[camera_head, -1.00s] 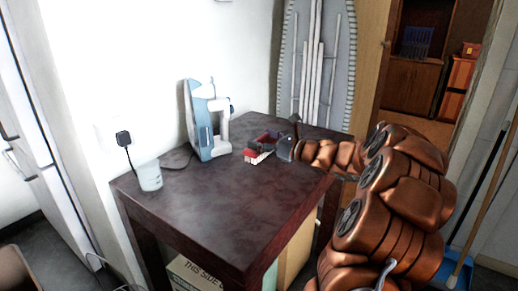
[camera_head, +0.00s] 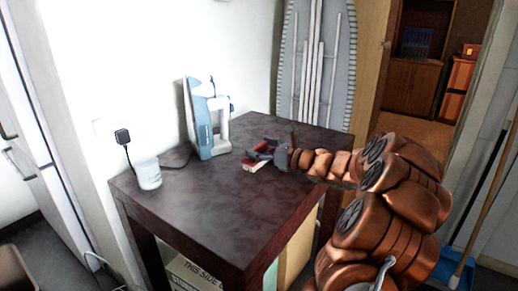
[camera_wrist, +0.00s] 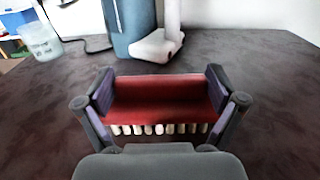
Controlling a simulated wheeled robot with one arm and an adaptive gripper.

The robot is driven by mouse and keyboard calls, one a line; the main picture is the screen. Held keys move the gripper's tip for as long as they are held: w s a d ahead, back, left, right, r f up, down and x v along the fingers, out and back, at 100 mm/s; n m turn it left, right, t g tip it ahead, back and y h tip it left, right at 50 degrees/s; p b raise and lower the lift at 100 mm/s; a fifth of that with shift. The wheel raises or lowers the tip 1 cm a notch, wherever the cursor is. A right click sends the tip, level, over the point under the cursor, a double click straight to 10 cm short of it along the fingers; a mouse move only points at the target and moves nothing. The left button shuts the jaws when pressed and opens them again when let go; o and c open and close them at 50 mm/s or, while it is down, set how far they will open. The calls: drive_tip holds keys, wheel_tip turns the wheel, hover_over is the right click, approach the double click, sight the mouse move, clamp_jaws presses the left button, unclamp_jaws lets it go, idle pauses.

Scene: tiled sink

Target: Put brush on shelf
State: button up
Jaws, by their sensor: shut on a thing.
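The brush (camera_head: 254,162) has a red body and a row of pale bristles. It is at my gripper over the dark table (camera_head: 215,215). In the wrist view the brush (camera_wrist: 160,100) lies crosswise between the two fingers of my gripper (camera_wrist: 160,92), one finger at each end, bristles toward the camera. My gripper (camera_head: 268,152) is shut on it. I cannot tell whether the bristles touch the tabletop. No shelf is clearly seen near the gripper.
A blue and white appliance (camera_head: 204,120) stands behind the brush, with a pale cup (camera_head: 148,173) to its left. The tabletop front is clear. Boxes (camera_head: 192,275) stand under the table. An ironing board (camera_head: 316,60) leans at the back, beside an open doorway with a cabinet (camera_head: 412,85).

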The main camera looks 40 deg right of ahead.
drive_tip(key=o, duration=1.2)
